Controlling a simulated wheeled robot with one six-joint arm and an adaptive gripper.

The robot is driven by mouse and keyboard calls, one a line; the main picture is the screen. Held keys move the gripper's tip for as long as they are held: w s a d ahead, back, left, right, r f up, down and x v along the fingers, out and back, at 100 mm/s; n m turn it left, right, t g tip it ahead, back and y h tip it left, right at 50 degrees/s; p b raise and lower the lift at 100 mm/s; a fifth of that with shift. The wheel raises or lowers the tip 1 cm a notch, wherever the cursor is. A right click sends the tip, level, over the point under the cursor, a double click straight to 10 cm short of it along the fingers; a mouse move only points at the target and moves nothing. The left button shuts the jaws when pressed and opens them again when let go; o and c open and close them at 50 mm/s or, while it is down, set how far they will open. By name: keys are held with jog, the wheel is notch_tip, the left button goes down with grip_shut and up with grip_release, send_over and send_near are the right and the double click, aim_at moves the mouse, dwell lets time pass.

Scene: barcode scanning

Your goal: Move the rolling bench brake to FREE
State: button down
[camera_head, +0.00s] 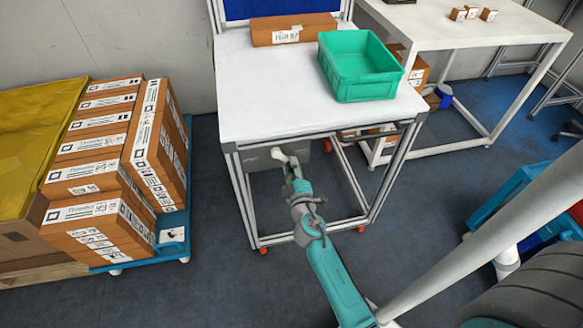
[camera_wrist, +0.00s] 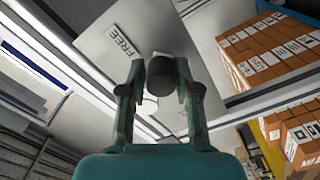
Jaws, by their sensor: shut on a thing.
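The rolling bench (camera_head: 310,95) has a white top and a metal frame on orange-red casters. A grey plate (camera_wrist: 143,38) under its top carries a FREE label (camera_wrist: 121,40). The brake handle, with a dark round knob (camera_wrist: 159,75), stands out from the plate near that label. My gripper (camera_wrist: 159,80) is shut on the knob, one finger on each side of it. In the head view my gripper (camera_head: 284,156) reaches under the bench's front edge, at the plate. The handle's pivot and any other label are hidden or out of view.
A green bin (camera_head: 360,65) and a cardboard box (camera_head: 293,29) stand on the bench. A blue cart (camera_head: 172,237) of stacked boxes (camera_head: 155,140) is to the left. A second white table (camera_head: 470,28) is at the back right.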

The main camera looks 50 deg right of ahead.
jog(key=shift+w+a, duration=0.1)
jog(key=shift+a, duration=0.05)
jog(key=c, duration=0.9)
grip_release()
jog(key=v, duration=1.2)
